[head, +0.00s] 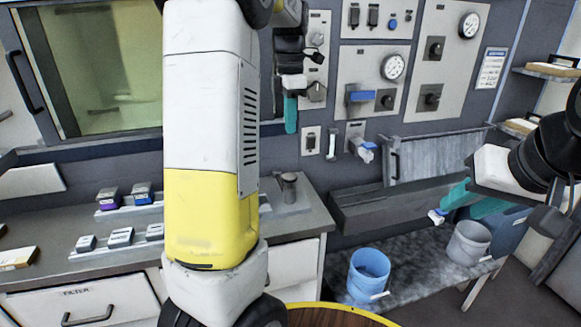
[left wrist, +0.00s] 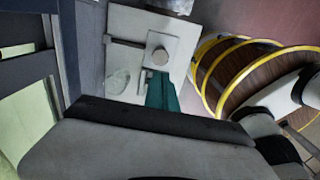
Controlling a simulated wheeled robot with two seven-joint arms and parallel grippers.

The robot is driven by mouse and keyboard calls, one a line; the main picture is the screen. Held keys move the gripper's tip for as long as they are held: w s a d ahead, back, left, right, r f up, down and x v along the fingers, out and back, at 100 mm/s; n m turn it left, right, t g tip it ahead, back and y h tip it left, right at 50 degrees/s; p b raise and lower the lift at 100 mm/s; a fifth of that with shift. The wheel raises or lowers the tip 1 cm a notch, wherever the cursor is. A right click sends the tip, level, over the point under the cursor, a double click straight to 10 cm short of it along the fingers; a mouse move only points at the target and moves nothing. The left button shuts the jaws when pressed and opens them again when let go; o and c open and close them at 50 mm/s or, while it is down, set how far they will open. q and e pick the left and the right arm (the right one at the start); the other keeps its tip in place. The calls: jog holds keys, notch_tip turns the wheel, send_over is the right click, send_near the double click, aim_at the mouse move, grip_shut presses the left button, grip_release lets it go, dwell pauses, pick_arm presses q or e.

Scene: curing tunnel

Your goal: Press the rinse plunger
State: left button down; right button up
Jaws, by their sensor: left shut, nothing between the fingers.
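A grey post with a round cap (head: 289,185), which looks like the rinse plunger, stands upright on a plate on the counter right of my left arm. In the left wrist view, a round grey cap (left wrist: 160,55) on a pale surface shows just beyond my teal fingers; it looks like the same part. My left gripper (head: 291,128) is shut and empty, pointing down above the post and apart from it in the head view. Its fingers also show in the left wrist view (left wrist: 162,90). My right gripper (head: 455,208) is at the right, its teal fingers seemingly apart, above the buckets.
The counter (head: 105,262) holds several small boxes at left. Wall panels with gauges (head: 393,67) and valves stand behind. A trough (head: 400,205), a blue bucket (head: 367,275) and a grey bucket (head: 468,243) are at right. My left arm hides part of the counter.

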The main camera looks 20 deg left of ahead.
aim_at(290, 176)
pick_arm(q)
jog(key=shift+r, duration=0.3)
jog(key=shift+f, duration=0.1)
notch_tip(290, 176, down, 14)
jog(key=shift+r, duration=0.1)
dwell(0.3)
